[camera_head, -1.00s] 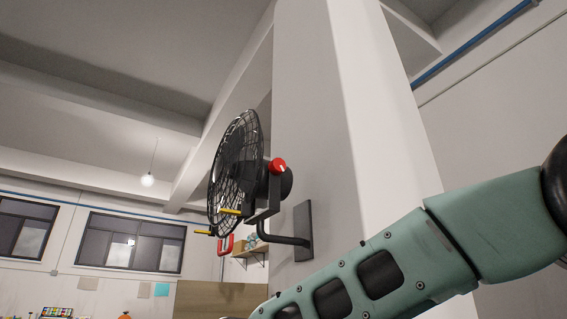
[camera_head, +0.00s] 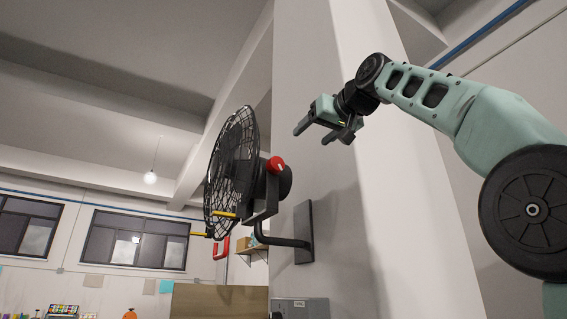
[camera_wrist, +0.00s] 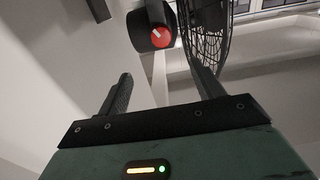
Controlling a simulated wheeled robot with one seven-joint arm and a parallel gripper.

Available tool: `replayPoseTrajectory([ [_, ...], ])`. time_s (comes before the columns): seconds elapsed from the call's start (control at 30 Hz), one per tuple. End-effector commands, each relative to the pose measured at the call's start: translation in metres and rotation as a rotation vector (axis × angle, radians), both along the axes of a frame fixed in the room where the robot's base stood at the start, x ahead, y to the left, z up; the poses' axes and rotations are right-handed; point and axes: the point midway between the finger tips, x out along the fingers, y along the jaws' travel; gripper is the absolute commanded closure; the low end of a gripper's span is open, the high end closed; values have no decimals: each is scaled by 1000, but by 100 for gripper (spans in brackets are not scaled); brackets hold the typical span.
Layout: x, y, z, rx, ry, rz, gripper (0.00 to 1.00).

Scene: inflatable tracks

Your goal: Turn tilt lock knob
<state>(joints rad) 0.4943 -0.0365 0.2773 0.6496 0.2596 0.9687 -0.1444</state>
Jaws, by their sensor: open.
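The red tilt lock knob (camera_head: 276,164) sits on the side of a black wall fan (camera_head: 234,170), where the fan head meets its bracket. In the wrist view the knob (camera_wrist: 162,37) is a red disc with a pale pointer line, beyond my fingers. My gripper (camera_head: 313,133) is open and empty, above and to the right of the knob in the head view, and apart from it. In the wrist view my gripper (camera_wrist: 163,88) has its two dark fingers spread, and the right finger overlaps the fan cage in the picture. Nothing touches the knob.
The fan hangs on a bent arm from a dark plate (camera_head: 303,232) on a white pillar (camera_head: 320,60). A grey box (camera_head: 300,307) is at the pillar's lower part. The air around the knob looks clear.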

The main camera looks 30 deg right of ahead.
Motion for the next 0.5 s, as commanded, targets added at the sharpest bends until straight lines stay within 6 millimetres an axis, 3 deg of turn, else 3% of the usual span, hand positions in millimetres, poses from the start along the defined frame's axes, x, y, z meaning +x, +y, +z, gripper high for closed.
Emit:
replayPoseTrajectory([
  [0.17,25,0,3,0,3,2,33],
  [0.5,97,0,5,3,4,4,33],
])
